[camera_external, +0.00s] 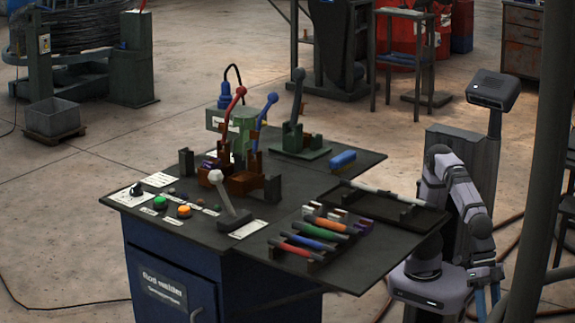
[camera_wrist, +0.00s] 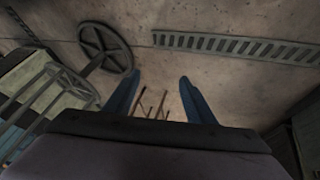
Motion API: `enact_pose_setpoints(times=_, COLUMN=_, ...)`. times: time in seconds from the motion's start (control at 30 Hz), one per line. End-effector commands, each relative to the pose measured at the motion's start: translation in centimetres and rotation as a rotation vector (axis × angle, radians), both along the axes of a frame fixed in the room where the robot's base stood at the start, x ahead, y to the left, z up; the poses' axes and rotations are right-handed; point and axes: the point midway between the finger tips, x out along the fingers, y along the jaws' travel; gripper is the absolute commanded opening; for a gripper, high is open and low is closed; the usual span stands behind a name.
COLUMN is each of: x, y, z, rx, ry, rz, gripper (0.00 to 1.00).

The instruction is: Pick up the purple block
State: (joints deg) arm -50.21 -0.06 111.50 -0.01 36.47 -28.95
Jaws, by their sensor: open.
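A small purple piece (camera_external: 364,225) shows at the right end of the tool rack on the dark table; it is too small to tell whether it is a block. Another purplish patch (camera_external: 209,165) shows by the brown lever bases, its shape unclear. My gripper (camera_wrist: 160,78) is open and empty in the wrist view, its two blue fingers apart over the floor. In the external view its blue fingers (camera_external: 487,302) hang low beside my arm, right of the table and well away from both purple patches. No purple block shows in the wrist view.
A long bar (camera_external: 380,190) rests in a tray near my arm. The wrist view shows a handwheel (camera_wrist: 105,49) and a floor grate (camera_wrist: 235,46).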

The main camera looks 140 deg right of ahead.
Motion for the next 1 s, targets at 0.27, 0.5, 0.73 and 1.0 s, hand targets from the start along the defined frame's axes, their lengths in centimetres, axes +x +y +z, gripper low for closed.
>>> enact_pose_setpoints(times=0.27, x=6.1, y=-3.8, z=9.2, rx=0.006, ry=0.031, rz=-0.191, gripper=0.50)
enact_pose_setpoints(times=0.5, x=10.8, y=-7.8, z=15.6, rx=0.014, ry=0.055, rz=-0.353, gripper=0.50)
enact_pose_setpoints(times=0.73, x=14.9, y=-12.3, z=21.7, rx=0.026, ry=0.078, rz=-0.509, gripper=0.50)
enact_pose_setpoints(times=1.0, x=19.0, y=-18.3, z=28.7, rx=0.041, ry=0.104, rz=-0.690, gripper=0.50)
